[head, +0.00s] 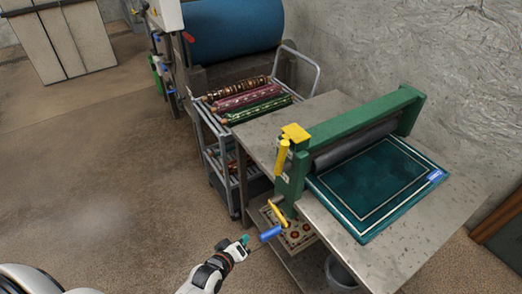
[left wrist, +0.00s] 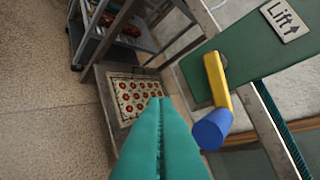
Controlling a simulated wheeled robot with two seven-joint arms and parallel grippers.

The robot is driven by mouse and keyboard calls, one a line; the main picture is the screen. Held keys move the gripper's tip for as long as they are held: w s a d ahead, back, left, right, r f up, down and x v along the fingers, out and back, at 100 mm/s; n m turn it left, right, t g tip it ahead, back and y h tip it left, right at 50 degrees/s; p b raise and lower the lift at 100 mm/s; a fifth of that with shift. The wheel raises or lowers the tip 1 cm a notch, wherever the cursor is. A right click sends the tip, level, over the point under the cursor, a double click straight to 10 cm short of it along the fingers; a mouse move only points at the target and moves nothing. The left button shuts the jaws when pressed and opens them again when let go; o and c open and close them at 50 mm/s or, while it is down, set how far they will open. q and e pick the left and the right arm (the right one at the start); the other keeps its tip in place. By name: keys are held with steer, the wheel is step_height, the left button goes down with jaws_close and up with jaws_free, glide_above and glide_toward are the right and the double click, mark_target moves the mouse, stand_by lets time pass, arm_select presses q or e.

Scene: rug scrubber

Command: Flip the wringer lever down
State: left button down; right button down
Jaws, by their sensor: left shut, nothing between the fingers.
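The green wringer (head: 360,122) stands across the metal table with a dark roller under its beam. At its near end are a yellow block (head: 296,132) and an upright yellow bar (head: 283,157). Lower on that end is a yellow arm with a blue grip (head: 271,234); in the left wrist view the blue grip (left wrist: 212,130) is right of my fingers. I cannot tell which yellow part is the wringer lever. My left gripper (head: 245,240) is shut and empty, left of the blue grip and apart from it. My right gripper is not in view.
A teal rug (head: 380,185) lies on the metal table (head: 420,248). A patterned rug (head: 299,238) lies below on a shelf, with a grey bucket (head: 338,276) nearby. A cart (head: 222,133) with rolled rugs stands behind. The floor at left is clear. A "Lift" sign (left wrist: 286,20) is on the green frame.

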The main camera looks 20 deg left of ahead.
arm_select(q)
steer(key=w+r+n+t, duration=0.1)
steer(key=r+n+t, duration=0.2)
steer(key=r, duration=1.1)
steer(key=w+r+n+t, duration=0.2)
steer(key=r+t, duration=0.1)
steer(key=r, duration=1)
steer(key=shift+w+a+r+n+h, duration=0.25)
steer(key=shift+a+r+n+h, duration=0.15)
steer(key=w+d+r+p, duration=0.1)
steer(key=w+p, duration=0.2)
steer(key=w, duration=0.7)
steer(key=d, duration=0.1)
steer(key=s+d+p, duration=0.1)
steer(key=s+d, duration=0.1)
steer(key=d, duration=0.1)
steer(key=shift+f, duration=0.4)
steer(key=shift+w+a+f, duration=0.1)
steer(key=shift+w, duration=0.05)
